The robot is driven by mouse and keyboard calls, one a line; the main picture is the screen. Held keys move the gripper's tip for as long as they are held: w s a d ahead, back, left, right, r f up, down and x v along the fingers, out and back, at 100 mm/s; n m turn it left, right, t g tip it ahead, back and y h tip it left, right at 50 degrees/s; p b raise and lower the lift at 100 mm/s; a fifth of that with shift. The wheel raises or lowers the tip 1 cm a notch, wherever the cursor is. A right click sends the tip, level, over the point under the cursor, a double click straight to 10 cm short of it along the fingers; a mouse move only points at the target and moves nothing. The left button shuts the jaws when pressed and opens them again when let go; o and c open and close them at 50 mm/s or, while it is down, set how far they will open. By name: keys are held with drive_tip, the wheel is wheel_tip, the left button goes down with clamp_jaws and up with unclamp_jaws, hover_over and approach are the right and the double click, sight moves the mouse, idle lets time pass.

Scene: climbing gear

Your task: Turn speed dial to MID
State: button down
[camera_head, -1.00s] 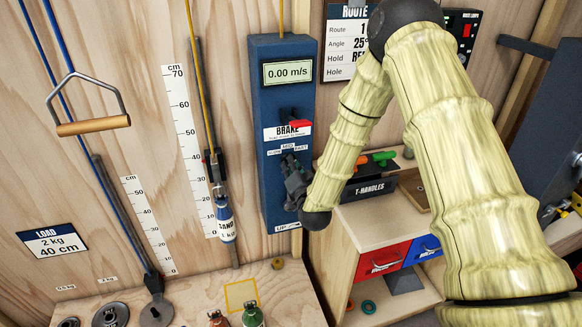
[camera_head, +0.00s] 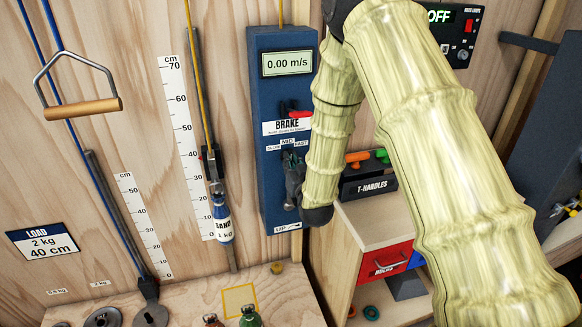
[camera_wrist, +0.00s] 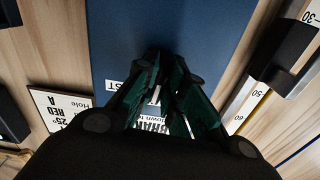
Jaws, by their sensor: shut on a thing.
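The blue control box (camera_head: 267,120) stands on the wooden wall, with a display reading 0.00 m/s (camera_head: 287,64). Below the BRAKE label (camera_head: 286,127) is the speed dial's scale (camera_head: 287,144), marked SLOW, MID and FAST. My gripper (camera_head: 291,172) is right in front of the box, just below that scale, at the dial's place. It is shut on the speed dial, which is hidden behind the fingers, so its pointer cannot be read. In the wrist view the dark fingers (camera_wrist: 165,85) are against the blue box face, with part of FAST showing beside them.
A red brake lever (camera_head: 298,114) sits just above my gripper. To the right are the T-HANDLES holder (camera_head: 371,185) and a cabinet with a red drawer (camera_head: 386,262).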

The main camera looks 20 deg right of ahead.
drive_tip(key=shift+n, duration=0.6)
drive_tip(key=c, duration=1.5)
unclamp_jaws()
drive_tip(key=s, duration=1.2)
